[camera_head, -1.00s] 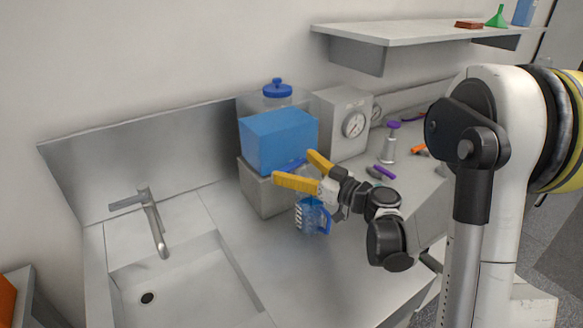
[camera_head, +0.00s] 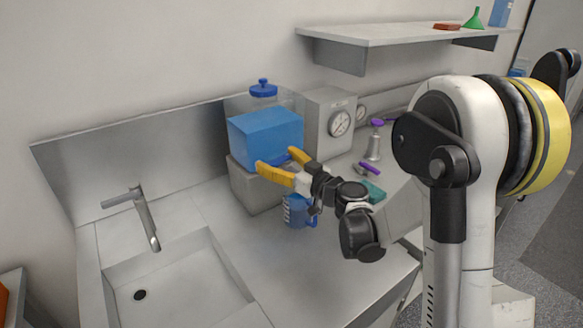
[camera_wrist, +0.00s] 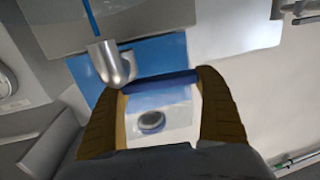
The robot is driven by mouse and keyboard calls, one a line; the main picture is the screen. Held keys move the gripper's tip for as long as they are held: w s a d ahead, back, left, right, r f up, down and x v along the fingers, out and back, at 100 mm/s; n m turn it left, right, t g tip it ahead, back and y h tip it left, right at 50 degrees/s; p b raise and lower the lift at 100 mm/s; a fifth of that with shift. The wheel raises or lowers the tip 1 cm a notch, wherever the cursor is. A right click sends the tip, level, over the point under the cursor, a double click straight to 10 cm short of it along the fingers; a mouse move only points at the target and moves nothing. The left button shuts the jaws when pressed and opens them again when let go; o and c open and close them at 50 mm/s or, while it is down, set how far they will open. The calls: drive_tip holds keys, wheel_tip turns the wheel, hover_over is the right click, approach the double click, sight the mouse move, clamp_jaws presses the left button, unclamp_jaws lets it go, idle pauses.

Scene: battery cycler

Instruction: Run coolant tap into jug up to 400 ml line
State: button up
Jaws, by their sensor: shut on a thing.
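The blue coolant tank (camera_head: 265,133) sits on a grey block (camera_head: 252,192) at the back of the bench. My gripper (camera_head: 275,160), with yellow fingers, is at the tank's front right side. In the wrist view the fingers are shut on a dark blue bar (camera_wrist: 160,86), seemingly the tap's lever. A silver spout (camera_wrist: 113,66) is beside it, with a thin blue line (camera_wrist: 92,18) running from its mouth, seemingly coolant. The blue jug (camera_head: 298,210), with white marks, stands upright below my gripper, partly hidden by it. Its liquid level cannot be read.
A sink (camera_head: 175,285) with a faucet (camera_head: 143,218) is on the left. A grey gauge box (camera_head: 325,118) stands right of the tank, with small tools and a teal object (camera_head: 373,191) nearby. A shelf (camera_head: 400,34) hangs above. The bench front is clear.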

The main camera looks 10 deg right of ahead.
drive_tip(key=shift+s+a+m+t+h, duration=0.1)
drive_tip(key=shift+s+m+t+h, duration=0.25)
drive_tip(key=shift+h, duration=0.25)
drive_tip(key=shift+w+m+t+h, duration=0.25)
drive_tip(key=shift+w+m+h, duration=0.3)
drive_tip(key=shift+h, duration=0.15)
drive_tip(key=o, duration=1.3)
drive_tip(key=shift+w, duration=0.1)
drive_tip(key=shift+c, duration=0.2)
drive_tip(key=v, duration=1.2)
drive_tip(key=shift+a, duration=0.1)
